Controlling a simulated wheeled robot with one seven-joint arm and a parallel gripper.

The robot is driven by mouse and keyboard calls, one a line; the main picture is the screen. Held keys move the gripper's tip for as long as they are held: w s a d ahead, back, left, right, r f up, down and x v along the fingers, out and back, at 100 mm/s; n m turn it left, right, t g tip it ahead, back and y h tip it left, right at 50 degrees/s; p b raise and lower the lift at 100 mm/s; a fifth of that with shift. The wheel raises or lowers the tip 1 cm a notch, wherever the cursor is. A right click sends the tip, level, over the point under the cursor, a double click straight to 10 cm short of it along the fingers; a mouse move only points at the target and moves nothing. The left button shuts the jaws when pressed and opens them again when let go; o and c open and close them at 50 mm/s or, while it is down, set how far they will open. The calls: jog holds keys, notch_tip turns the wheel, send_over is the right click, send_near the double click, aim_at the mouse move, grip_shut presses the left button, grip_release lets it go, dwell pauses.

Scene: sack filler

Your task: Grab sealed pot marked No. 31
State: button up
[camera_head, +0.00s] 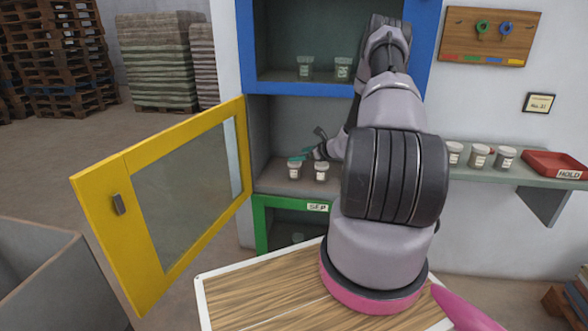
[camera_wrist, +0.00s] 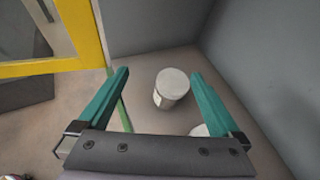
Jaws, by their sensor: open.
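Two small pots with pale lids and labels stand in the middle, yellow-doored compartment: a left pot (camera_head: 294,171) and a right pot (camera_head: 321,172). My gripper (camera_head: 302,157) is inside this compartment, its teal fingers open. In the wrist view, one pot (camera_wrist: 172,88) stands between and slightly beyond the open fingers (camera_wrist: 161,73), with no visible contact. A second pot (camera_wrist: 200,130) is mostly hidden behind my gripper's body. The pot labels are too small to read. A framed wall card (camera_head: 539,103) seems to read No. 31.
The yellow door (camera_head: 160,190) is swung open to the left. Two pots (camera_head: 323,68) stand in the blue compartment above. A green compartment (camera_head: 262,225) lies below. Several pots and a red HOLD tray (camera_head: 555,165) occupy the right shelf (camera_head: 520,178). Compartment walls are close to my gripper.

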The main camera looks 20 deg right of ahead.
aim_at(299, 164)
jog(key=shift+m+h, duration=0.4)
jog(key=shift+m, duration=0.5)
jog(key=f, duration=0.1)
jog(key=d+f, duration=0.1)
jog(key=f, duration=0.1)
jog(key=d+f, duration=0.1)
jog(key=shift+d+f, duration=0.1)
jog(key=shift+f, duration=0.05)
jog(key=x, duration=0.4)
jog(key=shift+w+d+f, duration=0.1)
jog(key=shift+w+f, duration=0.2)
jog(key=shift+w, duration=0.1)
jog(key=shift+w+r+x, duration=0.1)
jog(key=shift+x, duration=1.4)
jog(key=shift+w+r+x, duration=0.1)
jog(key=shift+r+x, duration=0.05)
jog(key=shift+x, duration=1.4)
jog(key=shift+d+r, duration=0.1)
jog(key=shift+d, duration=0.05)
jog(key=c, duration=1.3)
